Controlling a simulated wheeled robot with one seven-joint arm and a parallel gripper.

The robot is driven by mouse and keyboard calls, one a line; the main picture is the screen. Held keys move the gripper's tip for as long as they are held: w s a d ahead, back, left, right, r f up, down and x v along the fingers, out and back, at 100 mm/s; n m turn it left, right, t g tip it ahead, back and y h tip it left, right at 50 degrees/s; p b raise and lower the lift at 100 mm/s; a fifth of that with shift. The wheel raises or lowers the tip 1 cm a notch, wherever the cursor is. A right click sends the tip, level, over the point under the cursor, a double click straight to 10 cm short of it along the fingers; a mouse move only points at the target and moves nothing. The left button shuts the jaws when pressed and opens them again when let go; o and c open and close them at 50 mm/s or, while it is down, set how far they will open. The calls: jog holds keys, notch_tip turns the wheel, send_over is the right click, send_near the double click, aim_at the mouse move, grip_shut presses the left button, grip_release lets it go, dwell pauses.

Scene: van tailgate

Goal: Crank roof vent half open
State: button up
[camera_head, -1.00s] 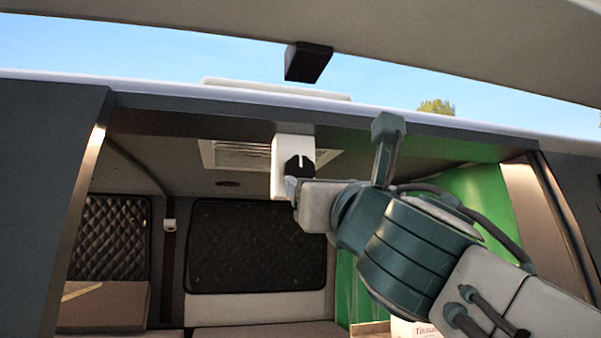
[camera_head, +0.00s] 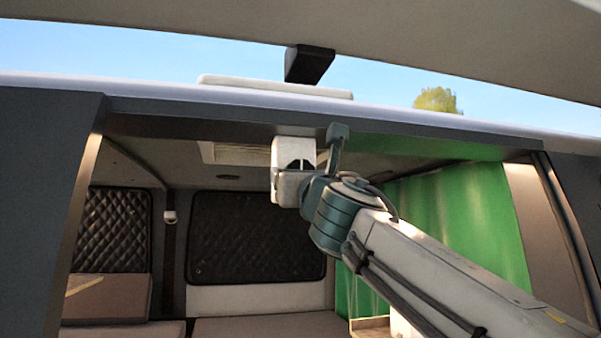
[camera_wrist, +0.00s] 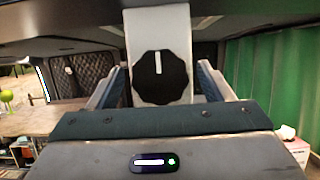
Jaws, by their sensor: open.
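The vent crank is a black scalloped knob (camera_wrist: 161,78) with a white pointer line, on a white housing (camera_wrist: 159,28) that hangs from the roof edge. In the wrist view the line points straight up. In the head view the housing (camera_head: 280,148) shows, with only the top of the knob (camera_head: 299,165) visible above my gripper. My gripper (camera_wrist: 162,82) is open, one finger on each side of the knob. I cannot tell whether the fingers touch it. The roof vent shows as a white lid (camera_head: 275,87) on top of the roof, lying low and flat, and a pale frame (camera_head: 235,153) in the ceiling.
The raised tailgate (camera_head: 420,50) with its black latch (camera_head: 309,64) hangs above. The roof edge (camera_head: 400,138) runs just over my wrist. A green curtain (camera_head: 460,225) hangs at the right. Quilted window covers (camera_head: 255,238) line the back.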

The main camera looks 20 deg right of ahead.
jog(key=c, duration=0.9)
jog(key=shift+c, duration=0.2)
